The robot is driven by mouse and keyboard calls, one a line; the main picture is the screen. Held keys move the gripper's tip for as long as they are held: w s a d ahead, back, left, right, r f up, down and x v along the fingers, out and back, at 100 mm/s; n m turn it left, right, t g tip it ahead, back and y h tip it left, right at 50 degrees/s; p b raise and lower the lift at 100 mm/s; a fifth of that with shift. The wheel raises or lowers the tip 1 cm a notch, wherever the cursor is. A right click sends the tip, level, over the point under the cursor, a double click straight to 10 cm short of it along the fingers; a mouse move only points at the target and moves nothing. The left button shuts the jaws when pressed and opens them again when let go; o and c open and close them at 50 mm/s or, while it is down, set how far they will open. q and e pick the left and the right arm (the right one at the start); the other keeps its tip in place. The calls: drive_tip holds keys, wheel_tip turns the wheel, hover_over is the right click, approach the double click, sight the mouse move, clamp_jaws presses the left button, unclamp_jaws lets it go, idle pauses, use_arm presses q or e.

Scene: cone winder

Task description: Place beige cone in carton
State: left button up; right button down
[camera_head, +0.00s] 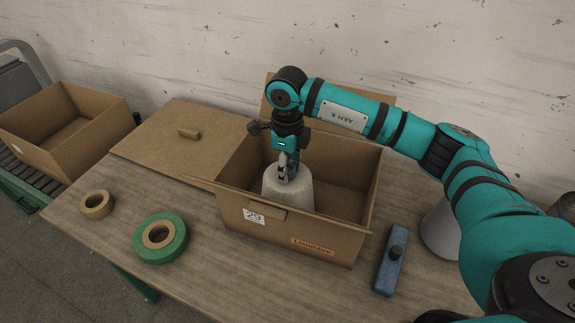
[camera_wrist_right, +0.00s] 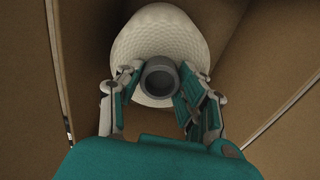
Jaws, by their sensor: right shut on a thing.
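The beige cone (camera_head: 297,192) is inside the open carton (camera_head: 341,244), in its left part, and looks upright. My right gripper (camera_head: 284,172) reaches down into the carton from above and is shut on the top of the cone. In the right wrist view the cone (camera_wrist_right: 160,48) shows its textured yarn and a dark round tube end, with the fingers (camera_wrist_right: 158,82) on both sides of that end. The cone's base is hidden, so I cannot tell whether it touches the carton floor. My left gripper is not in view.
A green tape roll (camera_head: 160,238) and a tan tape roll (camera_head: 97,204) lie left on the table. A blue tool with a black knob (camera_head: 390,261) lies right of the carton. A grey cone (camera_head: 440,230) stands behind my right arm. Another open carton (camera_head: 66,118) is far left.

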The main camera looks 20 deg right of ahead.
drive_tip(key=shift+w+f, duration=0.1)
drive_tip(key=shift+f, duration=0.15)
drive_tip(key=shift+f+b, duration=0.15)
drive_tip(key=shift+b, duration=0.15)
drive_tip(key=c, duration=0.8)
unclamp_jaws()
drive_tip(key=shift+c, duration=0.2)
